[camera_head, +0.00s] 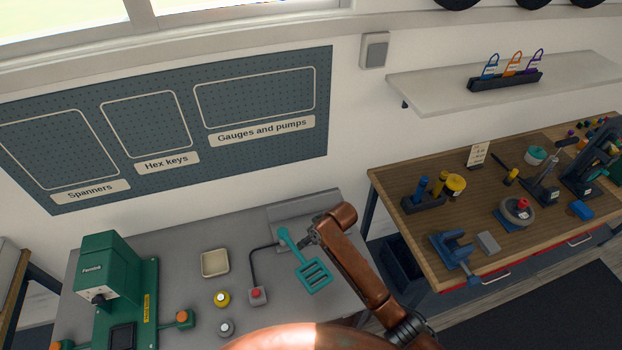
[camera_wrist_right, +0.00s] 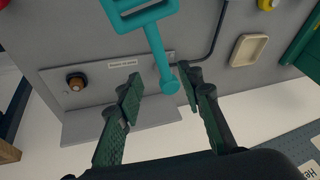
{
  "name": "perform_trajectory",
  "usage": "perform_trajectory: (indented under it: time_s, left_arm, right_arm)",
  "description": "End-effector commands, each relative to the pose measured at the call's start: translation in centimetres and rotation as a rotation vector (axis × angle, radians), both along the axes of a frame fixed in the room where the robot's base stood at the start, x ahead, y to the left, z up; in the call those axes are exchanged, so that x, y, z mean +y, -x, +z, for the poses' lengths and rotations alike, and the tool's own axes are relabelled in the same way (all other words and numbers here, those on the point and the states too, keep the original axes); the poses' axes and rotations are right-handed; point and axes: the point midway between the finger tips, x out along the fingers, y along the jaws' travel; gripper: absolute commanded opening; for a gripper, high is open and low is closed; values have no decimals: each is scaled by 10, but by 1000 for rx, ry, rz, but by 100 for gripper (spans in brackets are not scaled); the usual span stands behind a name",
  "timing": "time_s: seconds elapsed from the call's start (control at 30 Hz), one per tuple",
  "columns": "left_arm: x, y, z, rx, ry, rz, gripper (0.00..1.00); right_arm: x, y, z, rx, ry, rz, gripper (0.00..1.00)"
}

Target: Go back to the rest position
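My right gripper (camera_head: 308,238) is at the back right of the grey bench, at the end of a copper-coloured arm. In the right wrist view its two green-padded fingers (camera_wrist_right: 158,92) are apart, with the round handle end of a teal slotted tool (camera_wrist_right: 157,52) in the gap between them in the picture. The fingers do not look closed on it; whether they touch it is unclear. My left gripper is not in view.
The grey bench (camera_head: 185,250) holds a green machine (camera_head: 110,275), a cream tray (camera_head: 215,262), a yellow button (camera_head: 222,298) and a red button box (camera_head: 257,295). A wooden workbench (camera_head: 400,185) with a blue vise (camera_head: 452,250) stands at right. A pegboard (camera_head: 255,140) hangs behind.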

Motion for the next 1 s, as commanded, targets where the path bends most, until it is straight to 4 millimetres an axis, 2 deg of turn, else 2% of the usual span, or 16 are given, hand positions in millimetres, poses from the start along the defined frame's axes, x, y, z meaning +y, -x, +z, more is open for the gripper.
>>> perform_trajectory:
  time_s: [0.23,0.37,0.57,0.7,0.8,0.9,1.0]
  left_arm:
    - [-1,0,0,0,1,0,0]
    - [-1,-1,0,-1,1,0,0]
    - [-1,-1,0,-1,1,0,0]
    - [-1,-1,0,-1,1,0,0]
    - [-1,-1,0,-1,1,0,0]
    - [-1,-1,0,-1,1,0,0]
    - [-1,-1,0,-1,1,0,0]
  right_arm:
    - [-6,6,-5,3,-7,-11,34]
    - [-35,28,-21,5,-25,-59,34]
    - [-121,89,-49,-4,-29,-207,34]
    - [-194,144,-60,-13,13,-328,34]
    - [-244,186,-61,-20,59,-408,34]
    - [-281,220,-58,-23,102,-468,34]
    - [-309,247,-53,-26,141,-511,34]
